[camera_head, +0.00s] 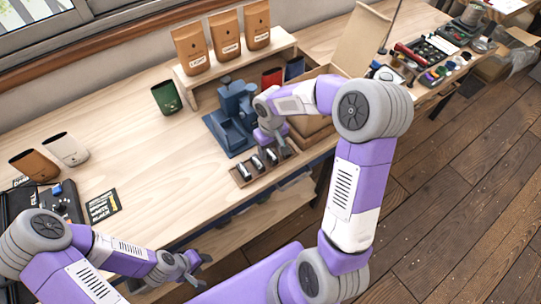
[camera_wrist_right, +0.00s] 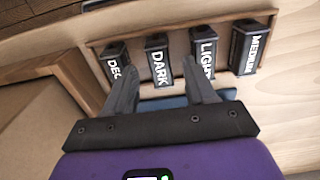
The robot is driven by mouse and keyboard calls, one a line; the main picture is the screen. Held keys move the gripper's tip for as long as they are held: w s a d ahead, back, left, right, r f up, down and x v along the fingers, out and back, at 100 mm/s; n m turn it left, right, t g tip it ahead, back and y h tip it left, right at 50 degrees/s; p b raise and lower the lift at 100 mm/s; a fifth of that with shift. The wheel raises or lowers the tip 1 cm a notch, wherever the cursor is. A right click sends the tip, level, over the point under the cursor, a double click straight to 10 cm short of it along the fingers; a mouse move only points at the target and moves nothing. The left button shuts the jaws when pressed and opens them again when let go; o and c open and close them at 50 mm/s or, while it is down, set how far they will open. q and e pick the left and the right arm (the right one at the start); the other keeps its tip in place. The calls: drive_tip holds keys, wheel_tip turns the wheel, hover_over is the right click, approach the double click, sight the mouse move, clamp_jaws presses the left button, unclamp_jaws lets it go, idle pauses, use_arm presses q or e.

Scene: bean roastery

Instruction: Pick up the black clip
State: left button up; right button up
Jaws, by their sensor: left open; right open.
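A wooden rack (camera_head: 241,183) on the work table holds several black labelled pieces, seen from above in the right wrist view as DEC (camera_wrist_right: 115,64), DARK (camera_wrist_right: 158,62), LIGHT (camera_wrist_right: 203,55) and MEDIUM (camera_wrist_right: 250,47). I cannot tell whether one of these is the black clip; no other black clip is clearly identifiable. My right gripper (camera_head: 273,148) is open above the rack, and its fingers (camera_wrist_right: 160,78) in the wrist view straddle the DARK piece from above, with nothing held. My left gripper (camera_head: 188,268) is open and empty, off the table's front edge.
A blue press (camera_head: 232,112) stands directly behind the rack. Kraft bags (camera_head: 190,48) stand on a wooden shelf at the back. A green pouch (camera_head: 166,97) stands left. Dark trays of small items (camera_head: 432,50) lie at the far right. The table's left middle is clear.

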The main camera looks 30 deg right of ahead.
wheel_tip(320, 180, down, 2)
drive_tip(key=shift+f, duration=0.25)
clamp_jaws()
drive_tip(key=shift+r, duration=0.15)
